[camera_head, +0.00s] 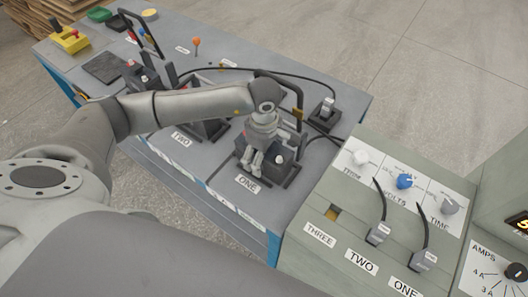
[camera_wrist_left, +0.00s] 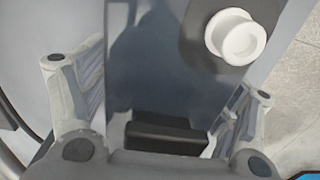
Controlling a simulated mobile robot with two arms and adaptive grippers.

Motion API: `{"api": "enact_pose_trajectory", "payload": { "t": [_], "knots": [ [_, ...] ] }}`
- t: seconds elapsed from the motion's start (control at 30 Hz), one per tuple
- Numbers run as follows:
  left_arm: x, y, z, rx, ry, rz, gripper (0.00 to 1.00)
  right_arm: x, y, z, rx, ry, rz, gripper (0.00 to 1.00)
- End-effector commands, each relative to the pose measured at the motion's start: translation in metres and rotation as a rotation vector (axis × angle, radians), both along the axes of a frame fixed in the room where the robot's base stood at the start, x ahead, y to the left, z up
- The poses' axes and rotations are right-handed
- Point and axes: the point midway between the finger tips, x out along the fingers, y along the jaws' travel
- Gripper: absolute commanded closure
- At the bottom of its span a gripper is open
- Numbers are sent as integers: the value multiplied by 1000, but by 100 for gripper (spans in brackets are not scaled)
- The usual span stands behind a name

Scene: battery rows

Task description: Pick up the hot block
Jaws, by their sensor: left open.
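My left gripper (camera_head: 264,157) points down over the dark fixture (camera_head: 287,172) behind the label ONE (camera_head: 247,184). In the left wrist view its two fingers (camera_wrist_left: 160,85) are spread apart, with nothing visibly held between them. A smooth grey-blue face (camera_wrist_left: 150,70) shows between the fingers, and a dark bar (camera_wrist_left: 165,136) lies low between them. A white round knob (camera_wrist_left: 238,38) is at the upper right, beside the right finger. I cannot tell which part is the hot block; the gripper partly hides the fixture. My right gripper is not in view.
A similar fixture (camera_head: 207,128) stands behind the label TWO (camera_head: 181,139), under my left arm. A tall dark handle frame (camera_head: 298,95) rises behind fixture ONE. A black cable arcs to a small plug stand (camera_head: 323,115). A green-grey control panel (camera_head: 335,258) with knobs stands at right.

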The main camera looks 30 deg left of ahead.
Motion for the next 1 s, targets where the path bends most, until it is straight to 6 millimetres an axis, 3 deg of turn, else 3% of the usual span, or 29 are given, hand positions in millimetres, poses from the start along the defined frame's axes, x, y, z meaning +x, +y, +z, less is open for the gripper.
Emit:
{"api": "enact_pose_trajectory", "payload": {
  "t": [0.17,0.8,1.0],
  "knots": [
    [0,0,-1,-1,0,0,17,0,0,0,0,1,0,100],
    [0,0,0,-1,-1,1,98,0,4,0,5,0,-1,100],
    [2,-1,3,-4,-8,1,100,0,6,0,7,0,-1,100]
  ]
}}
